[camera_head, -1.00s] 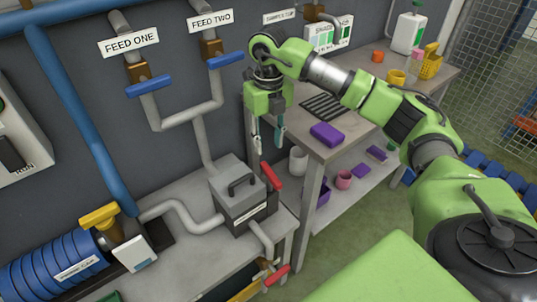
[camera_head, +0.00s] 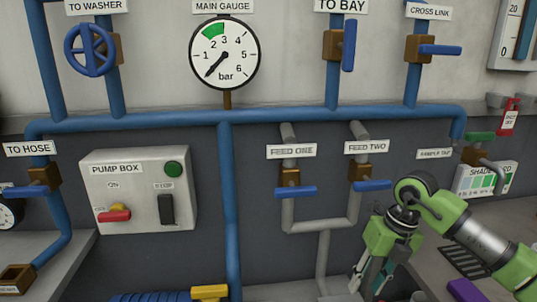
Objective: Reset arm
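My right arm comes in from the lower right. My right gripper (camera_head: 371,276) hangs fingers down at the bottom edge, in front of the dark wall and below the FEED TWO valve (camera_head: 369,184). Its two fingers stand apart with nothing visible between them. The fingertips are near or past the picture's bottom edge, and I cannot tell whether they touch anything. My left gripper is not in view.
Blue pipes cross the wall, with a main gauge (camera_head: 224,53) whose needle points lower left. A pump box (camera_head: 138,190) hangs left of the FEED ONE valve (camera_head: 294,192). A bench with a purple block (camera_head: 464,289) is at lower right.

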